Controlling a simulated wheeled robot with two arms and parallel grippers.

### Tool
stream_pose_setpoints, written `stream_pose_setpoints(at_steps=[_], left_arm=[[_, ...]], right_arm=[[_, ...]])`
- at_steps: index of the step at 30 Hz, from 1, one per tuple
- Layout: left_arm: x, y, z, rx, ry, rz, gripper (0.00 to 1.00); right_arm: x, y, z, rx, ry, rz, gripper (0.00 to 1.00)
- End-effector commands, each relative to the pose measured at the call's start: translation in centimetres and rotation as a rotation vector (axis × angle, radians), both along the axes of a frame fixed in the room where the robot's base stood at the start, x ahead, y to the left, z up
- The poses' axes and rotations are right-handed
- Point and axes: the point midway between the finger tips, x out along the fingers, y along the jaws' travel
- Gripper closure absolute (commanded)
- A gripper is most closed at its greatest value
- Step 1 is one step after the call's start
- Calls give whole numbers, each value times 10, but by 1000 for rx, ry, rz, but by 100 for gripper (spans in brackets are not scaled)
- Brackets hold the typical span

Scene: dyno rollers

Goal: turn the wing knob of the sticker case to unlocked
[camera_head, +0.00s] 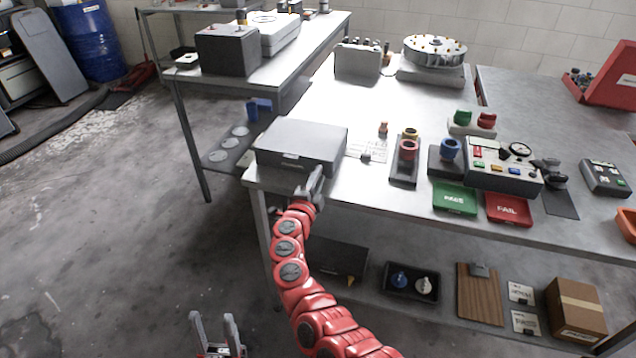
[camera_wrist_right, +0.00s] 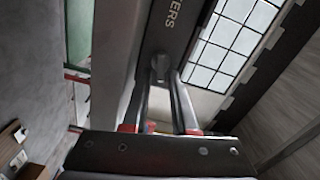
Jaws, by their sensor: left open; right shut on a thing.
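The sticker case, a grey box (camera_head: 302,138), sits at the near left corner of the table. Its dark front with part of a printed label shows in the right wrist view (camera_wrist_right: 176,28). My right gripper (camera_head: 316,178) is at the front of the case. In the right wrist view its fingers (camera_wrist_right: 160,75) are shut on the small wing knob (camera_wrist_right: 159,63) on that front. The fingers hide most of the knob, so its exact turn is hard to tell. My left gripper (camera_head: 218,335) is open and empty, low over the floor, away from the table.
Right of the case are a paper sheet (camera_head: 367,150), a holder with a red ring (camera_head: 407,150), a control box (camera_head: 500,172), and green PASS (camera_head: 455,198) and red FAIL (camera_head: 508,208) trays. A lower shelf holds a black tray (camera_head: 411,282) and a clipboard (camera_head: 480,293).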

Motion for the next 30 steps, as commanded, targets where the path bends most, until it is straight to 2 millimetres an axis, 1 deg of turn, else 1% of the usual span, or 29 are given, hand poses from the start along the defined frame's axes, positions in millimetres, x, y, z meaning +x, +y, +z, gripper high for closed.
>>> stream_pose_setpoints(at_steps=[1,3,12,19,30], left_arm=[[0,0,-7,0,0,0,50],[0,0,-11,0,0,0,50],[0,0,-22,0,0,0,50],[0,0,-26,0,0,0,50],[0,0,-26,0,0,0,50]], right_arm=[[0,2,-5,26,-6,5,100],[0,2,-5,62,-18,5,100],[0,2,-4,174,-55,7,100],[0,3,-4,212,-68,8,100],[0,4,-3,222,-71,9,100]])
